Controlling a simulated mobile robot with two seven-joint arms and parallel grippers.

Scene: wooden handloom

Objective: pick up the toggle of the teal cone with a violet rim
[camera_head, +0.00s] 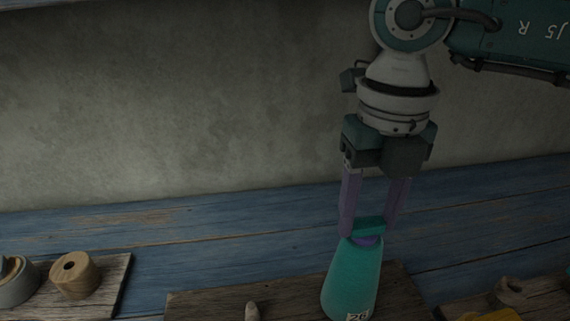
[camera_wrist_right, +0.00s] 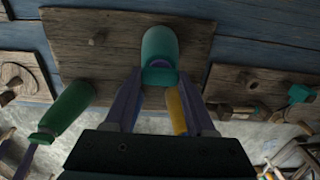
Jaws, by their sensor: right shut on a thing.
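The teal cone (camera_head: 352,283) with a violet rim (camera_head: 367,241) is at the bottom of the head view, a little right of centre, over a wooden board. A pale label with digits shows low on it. Its teal toggle (camera_head: 369,226) sits at the narrow top, between the violet fingers of my right gripper (camera_head: 369,229). The gripper comes from above and is shut on the toggle. In the right wrist view, the cone (camera_wrist_right: 160,44) and toggle (camera_wrist_right: 160,76) lie ahead between the fingertips. Whether the cone touches the board is hard to tell. My left gripper is not visible.
The wooden board (camera_head: 208,306) carries a small peg (camera_head: 252,311) left of the cone. Another board at left holds a wooden spool (camera_head: 75,275). A board at right holds a wooden piece (camera_head: 511,290) and a yellow thing (camera_head: 497,315). Blue planks behind are clear.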

